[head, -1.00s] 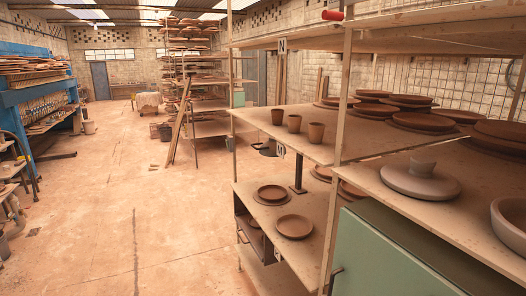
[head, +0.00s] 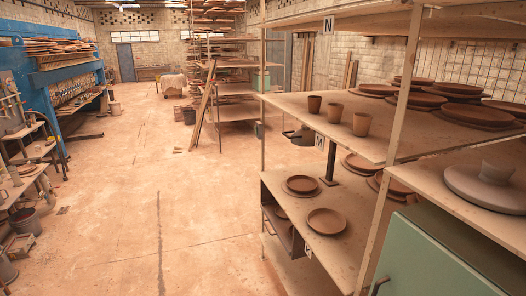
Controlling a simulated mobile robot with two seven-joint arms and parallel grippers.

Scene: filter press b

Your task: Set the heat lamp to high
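I cannot make out a heat lamp for certain in the head view. A dark rounded object with a small protruding handle (head: 300,136) shows behind the shelf posts, under the upper shelf board; it is too small to tell what it is. Neither of my grippers is in view.
Shelving (head: 345,215) with clay cups (head: 335,112) and plates fills the right side. A green cabinet (head: 430,262) stands at the lower right. A blue press (head: 62,90) and a cluttered workbench (head: 30,152) line the left. The dusty floor (head: 165,190) between is clear.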

